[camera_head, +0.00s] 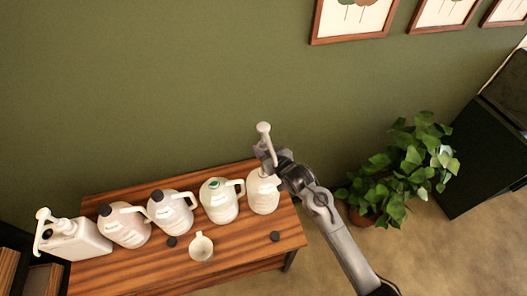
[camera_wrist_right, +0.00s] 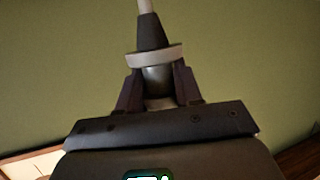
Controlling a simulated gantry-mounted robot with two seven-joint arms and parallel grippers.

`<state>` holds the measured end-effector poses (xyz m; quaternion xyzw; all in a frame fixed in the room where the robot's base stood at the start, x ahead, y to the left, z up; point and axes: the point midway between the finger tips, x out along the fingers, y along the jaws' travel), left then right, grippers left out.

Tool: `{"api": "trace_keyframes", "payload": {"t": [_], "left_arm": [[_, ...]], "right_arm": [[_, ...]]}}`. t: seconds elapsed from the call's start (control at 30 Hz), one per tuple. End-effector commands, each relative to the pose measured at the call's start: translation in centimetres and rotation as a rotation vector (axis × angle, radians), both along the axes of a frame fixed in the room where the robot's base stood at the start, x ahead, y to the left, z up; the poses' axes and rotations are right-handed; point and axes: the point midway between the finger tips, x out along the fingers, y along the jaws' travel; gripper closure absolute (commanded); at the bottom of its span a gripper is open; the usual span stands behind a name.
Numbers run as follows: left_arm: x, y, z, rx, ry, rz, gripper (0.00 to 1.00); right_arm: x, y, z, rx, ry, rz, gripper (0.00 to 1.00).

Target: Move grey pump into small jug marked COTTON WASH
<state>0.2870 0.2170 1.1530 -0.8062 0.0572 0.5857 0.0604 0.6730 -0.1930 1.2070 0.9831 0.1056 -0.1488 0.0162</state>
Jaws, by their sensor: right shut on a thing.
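My right gripper (camera_head: 266,153) is shut on the grey pump (camera_head: 264,134), above the rightmost white jug (camera_head: 264,198). The pump's pale head points up. In the right wrist view the pump (camera_wrist_right: 154,55) shows a dark cone and a pale grey ring, with its lower body between the fingers of my right gripper (camera_wrist_right: 157,92). I cannot tell whether its lower end is inside the jug. Several white jugs stand in a row: one with a green cap (camera_head: 220,202), two with dark caps (camera_head: 172,214) (camera_head: 126,228). Their labels are unreadable, so I cannot pick out COTTON WASH. My left gripper is out of view.
A white canister with a pump (camera_head: 80,240) is at the table's left end. A small white cup (camera_head: 200,248) and two loose dark caps (camera_head: 172,242) (camera_head: 275,236) lie on the wooden table (camera_head: 235,250). A potted plant (camera_head: 405,170) is on the floor at right. The wall is behind.

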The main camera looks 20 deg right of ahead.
Motion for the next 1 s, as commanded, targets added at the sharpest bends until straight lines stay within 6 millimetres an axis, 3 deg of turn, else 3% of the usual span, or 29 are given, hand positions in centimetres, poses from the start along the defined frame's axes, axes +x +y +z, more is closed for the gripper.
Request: {"api": "trace_keyframes", "payload": {"t": [0.43,1.0], "left_arm": [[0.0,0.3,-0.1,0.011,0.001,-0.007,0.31],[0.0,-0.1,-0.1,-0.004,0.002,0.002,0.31]], "right_arm": [[0.0,0.0,3.3,0.000,-0.003,0.000,0.96],[0.0,0.0,4.0,0.001,-0.003,0.000,0.96]]}}
